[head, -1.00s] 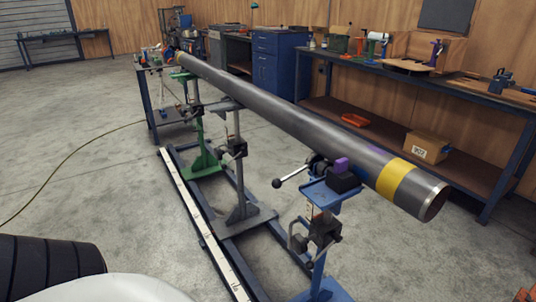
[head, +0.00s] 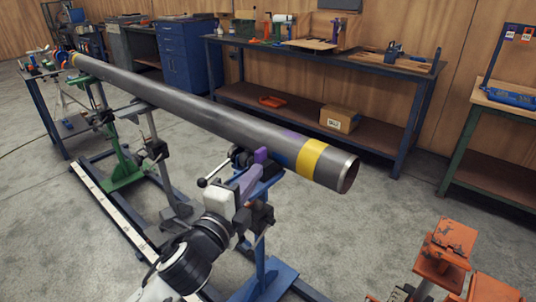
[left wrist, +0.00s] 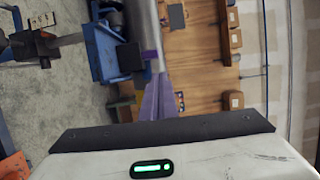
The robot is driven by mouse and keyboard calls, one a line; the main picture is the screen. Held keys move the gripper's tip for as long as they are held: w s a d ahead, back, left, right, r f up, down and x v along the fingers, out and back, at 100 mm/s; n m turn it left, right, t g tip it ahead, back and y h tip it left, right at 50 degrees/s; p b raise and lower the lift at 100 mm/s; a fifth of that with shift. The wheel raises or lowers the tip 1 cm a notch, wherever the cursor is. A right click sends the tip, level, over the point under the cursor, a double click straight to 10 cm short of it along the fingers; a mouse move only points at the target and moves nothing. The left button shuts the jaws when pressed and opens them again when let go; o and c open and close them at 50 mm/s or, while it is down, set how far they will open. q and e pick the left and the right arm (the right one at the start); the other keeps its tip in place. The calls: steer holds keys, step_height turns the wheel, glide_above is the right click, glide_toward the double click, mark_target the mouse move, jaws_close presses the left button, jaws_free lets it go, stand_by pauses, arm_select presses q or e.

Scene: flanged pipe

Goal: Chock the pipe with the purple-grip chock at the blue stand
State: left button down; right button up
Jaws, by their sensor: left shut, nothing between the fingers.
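The grey pipe (head: 215,108), with a yellow band (head: 312,158) near its open end, lies across the green, grey and blue stands. The blue stand (head: 262,272) is under its near part. The chock's purple grip (head: 261,155) shows at the stand's top, on the pipe's near side; its dark body is mostly hidden by my gripper. My left gripper (head: 252,172) is shut and empty, its lavender fingers close to the grip. In the left wrist view the fingers (left wrist: 157,98) point at the purple grip (left wrist: 150,55); I cannot tell whether they touch. My right gripper is out of view.
A black-knobbed lever (head: 210,181) sticks out beside the blue stand. Orange stands (head: 445,250) are at the lower right. A workbench (head: 330,58) with a cardboard box (head: 340,119) on its shelf is behind the pipe. Floor between is clear.

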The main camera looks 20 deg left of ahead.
mark_target(262, 156)
arm_select(q)
steer(key=w, duration=0.9)
steer(key=shift+d+f, duration=0.1)
steer(key=shift+d, duration=0.05)
steer(key=shift+s, duration=0.1)
steer(key=shift+s+a+p, duration=0.1)
steer(key=shift+a+p, duration=0.35)
steer(key=shift+p, duration=0.2)
steer(key=shift+s+a, duration=0.1)
steer(key=shift+a, duration=0.25)
